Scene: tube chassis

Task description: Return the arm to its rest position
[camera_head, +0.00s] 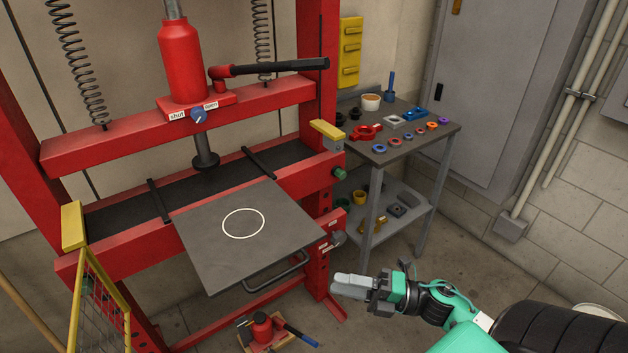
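My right gripper (352,286) is at the lower middle of the head view, its arm coming in from the lower right. Its grey fingers point left and look close together, but the gap between them does not show clearly. I see nothing held in it. It is in front of the red press frame (313,225), to the right of the grey plate (200,238) with a white ring. My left gripper is not in view.
A grey side table (440,135) with several small coloured parts stands behind my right gripper. A yellow mesh guard (97,300) is at lower left. Floor is open right of the table.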

